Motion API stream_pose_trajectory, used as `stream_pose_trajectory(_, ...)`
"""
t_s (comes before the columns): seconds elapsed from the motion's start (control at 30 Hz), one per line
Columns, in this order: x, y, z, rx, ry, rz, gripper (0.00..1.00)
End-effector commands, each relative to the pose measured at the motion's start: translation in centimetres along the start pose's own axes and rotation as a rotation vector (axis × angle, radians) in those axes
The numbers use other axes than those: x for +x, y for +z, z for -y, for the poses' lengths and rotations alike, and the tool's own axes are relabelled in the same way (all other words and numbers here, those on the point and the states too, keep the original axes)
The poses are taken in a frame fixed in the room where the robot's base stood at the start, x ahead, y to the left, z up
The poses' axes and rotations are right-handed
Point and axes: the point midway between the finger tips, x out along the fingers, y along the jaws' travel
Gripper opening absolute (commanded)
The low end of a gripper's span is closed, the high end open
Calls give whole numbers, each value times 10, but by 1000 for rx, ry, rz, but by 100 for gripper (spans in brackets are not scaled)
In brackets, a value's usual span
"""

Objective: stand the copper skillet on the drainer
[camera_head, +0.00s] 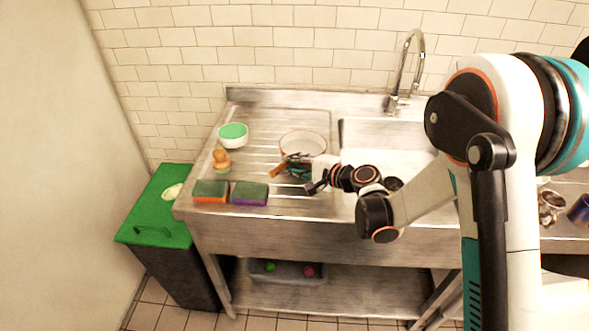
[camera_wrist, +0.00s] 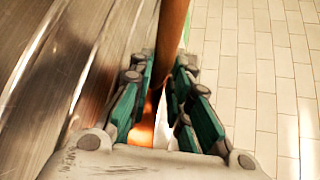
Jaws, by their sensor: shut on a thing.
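The copper skillet (camera_head: 303,141) is a round pan with a pale inside and a brownish rim. It shows in the head view above the drainer's ribbed surface (camera_head: 262,125), just behind my gripper. My gripper (camera_head: 294,168) is shut on its brown handle (camera_head: 280,170), whose end sticks out to the left. In the wrist view the handle (camera_wrist: 172,35) runs up between the green-padded fingers (camera_wrist: 158,95). An orange-copper patch shows low between the fingers. My gripper hides part of the pan's near side. I cannot tell whether the pan touches the drainer.
A green-filled white bowl (camera_head: 233,136), a wooden-topped brush (camera_head: 221,158) and two sponges (camera_head: 211,191) (camera_head: 250,193) occupy the drainer's left and front. The sink and tap (camera_head: 393,103) lie right. A green-lidded bin (camera_head: 160,215) stands left. The drainer's middle-left is clear.

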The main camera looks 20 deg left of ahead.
Motion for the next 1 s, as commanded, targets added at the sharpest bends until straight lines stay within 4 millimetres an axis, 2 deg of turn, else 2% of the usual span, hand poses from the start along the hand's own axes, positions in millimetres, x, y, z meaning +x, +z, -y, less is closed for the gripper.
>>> stream_pose_trajectory(0.1,3,-3,-11,0,-1,0,0)
stream_pose_trajectory(0.37,3,-3,-10,0,-1,0,0)
stream_pose_trajectory(0.4,4,-3,-12,0,0,0,20)
stream_pose_trajectory(0.43,3,-3,-11,0,0,0,26)
stream_pose_trajectory(0.8,2,-3,-10,0,0,0,26)
stream_pose_trajectory(1.0,-22,-3,-8,1,0,-2,26)
